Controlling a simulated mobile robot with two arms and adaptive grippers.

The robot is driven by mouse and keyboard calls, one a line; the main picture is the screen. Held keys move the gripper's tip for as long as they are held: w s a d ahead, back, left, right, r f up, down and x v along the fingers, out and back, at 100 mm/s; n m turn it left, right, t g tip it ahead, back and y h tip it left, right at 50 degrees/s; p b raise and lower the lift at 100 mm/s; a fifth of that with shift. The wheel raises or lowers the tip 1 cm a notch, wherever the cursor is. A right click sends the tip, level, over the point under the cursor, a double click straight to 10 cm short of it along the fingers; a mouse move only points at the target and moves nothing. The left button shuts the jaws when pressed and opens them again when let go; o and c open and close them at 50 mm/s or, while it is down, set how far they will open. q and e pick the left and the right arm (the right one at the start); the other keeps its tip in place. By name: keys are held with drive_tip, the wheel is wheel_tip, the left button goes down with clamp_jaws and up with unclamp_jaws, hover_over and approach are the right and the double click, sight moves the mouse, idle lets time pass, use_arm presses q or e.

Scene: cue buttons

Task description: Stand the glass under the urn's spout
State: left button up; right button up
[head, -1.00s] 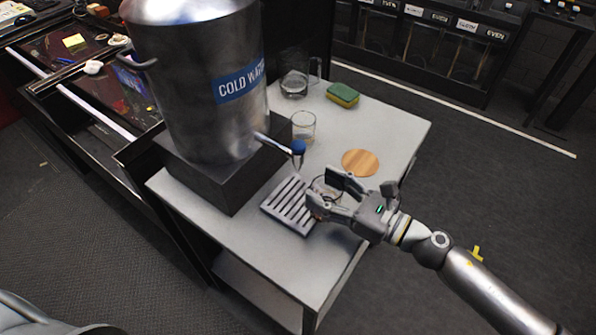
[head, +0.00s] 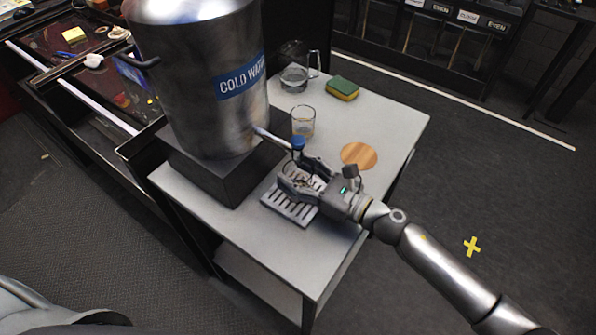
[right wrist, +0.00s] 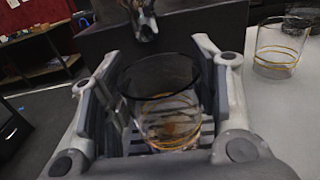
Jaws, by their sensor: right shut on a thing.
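The steel urn (head: 200,85) with a blue COLD WATER label stands on a dark box. Its spout (head: 272,137) with a blue tap points out over the slotted drip tray (head: 275,204). My right gripper (head: 298,180) is over the tray beneath the spout. It is shut on a clear glass (right wrist: 160,100) with gold bands, which appears upright between the fingers in the right wrist view. The spout's end (right wrist: 143,22) shows just beyond the glass there. In the head view the gripper mostly hides this glass. I cannot tell whether its base touches the tray. My left gripper is not in view.
A second glass (head: 303,121) stands behind the spout, also seen in the right wrist view (right wrist: 278,48). A glass jug (head: 294,72), a green-yellow sponge (head: 342,88) and a round wooden coaster (head: 359,156) are on the white table (head: 385,125). The table's front right is clear.

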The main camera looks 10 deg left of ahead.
drive_tip(key=shift+f, duration=0.15)
drive_tip(key=o, duration=1.1)
drive_tip(key=shift+r, duration=0.25)
drive_tip(key=b+v, duration=0.1)
drive_tip(key=v, duration=0.2)
drive_tip(key=b+v, duration=0.1)
drive_tip(key=v, duration=0.3)
drive_tip(key=b+v, duration=0.1)
drive_tip(key=v, duration=0.2)
drive_tip(key=shift+s+d+f, duration=0.1)
drive_tip(key=shift+d+f, duration=0.1)
drive_tip(key=shift+f, duration=0.1)
drive_tip(key=shift+s+d+r, duration=0.2)
drive_tip(key=shift+s+d, duration=0.1)
drive_tip(key=shift+d, duration=0.4)
